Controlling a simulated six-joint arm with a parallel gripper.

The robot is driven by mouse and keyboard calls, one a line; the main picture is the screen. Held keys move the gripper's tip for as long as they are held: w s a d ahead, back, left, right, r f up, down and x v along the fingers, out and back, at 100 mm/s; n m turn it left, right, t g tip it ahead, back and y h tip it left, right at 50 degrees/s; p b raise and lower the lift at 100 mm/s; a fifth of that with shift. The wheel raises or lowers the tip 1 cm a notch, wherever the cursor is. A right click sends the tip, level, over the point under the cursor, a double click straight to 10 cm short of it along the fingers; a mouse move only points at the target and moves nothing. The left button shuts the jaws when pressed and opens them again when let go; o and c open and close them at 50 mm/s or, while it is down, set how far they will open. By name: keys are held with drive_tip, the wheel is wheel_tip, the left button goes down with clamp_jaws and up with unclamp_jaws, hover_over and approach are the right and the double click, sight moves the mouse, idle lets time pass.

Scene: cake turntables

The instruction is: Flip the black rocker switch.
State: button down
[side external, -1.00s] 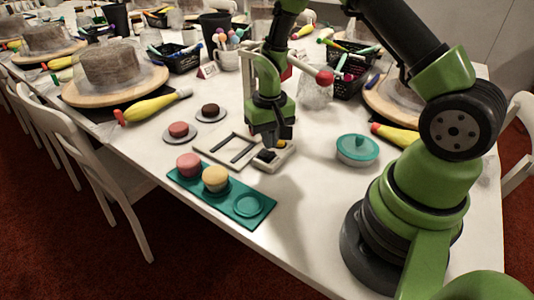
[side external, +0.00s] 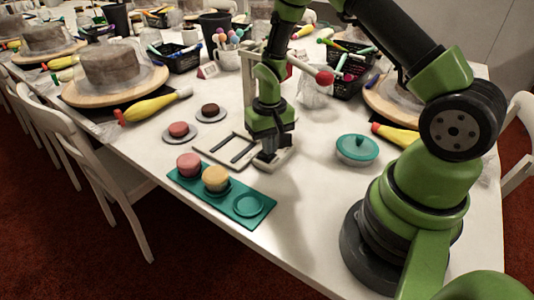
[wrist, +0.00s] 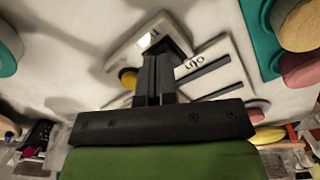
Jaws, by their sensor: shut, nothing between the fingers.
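The black rocker switch (wrist: 172,47) is set in a small pale housing (wrist: 128,47), with an I mark and a printed I/O label near it. In the wrist view my fingers cover much of it, so which way it is tilted cannot be told. My gripper (wrist: 158,62) is shut and empty, with its fingertips over or against the switch; contact is not clear. In the side view my gripper (side external: 268,150) points down at the housing (side external: 279,162) and hides most of the switch. A yellow knob (wrist: 128,78) sits beside my fingers on the housing.
A pale slotted panel (side external: 207,148) adjoins the housing. A teal tray (side external: 222,203) with pink and yellow cakes lies in front. Two small cakes on plates stand to the left, a teal lidded bowl (side external: 357,149) to the right. A red-ended stand (side external: 324,77) is behind.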

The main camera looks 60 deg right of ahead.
drive_tip(key=shift+f, duration=0.4)
drive_tip(key=shift+r, duration=3.55)
wheel_tip(320, 180, up, 9)
drive_tip(key=s+a+t, duration=0.2)
drive_tip(key=a, duration=0.1)
drive_tip(key=s+a+r+n+t+y, duration=0.1)
drive_tip(key=s+a+r+t, duration=0.1)
drive_tip(key=s+r, duration=0.4)
drive_tip(key=s+a+r+n+t+y, duration=0.1)
drive_tip(key=s+a+r+t, duration=0.2)
drive_tip(key=s+r, duration=0.3)
drive_tip(key=shift+s+a, duration=0.5)
drive_tip(key=shift+s, duration=0.5)
drive_tip(key=shift+w, duration=0.1)
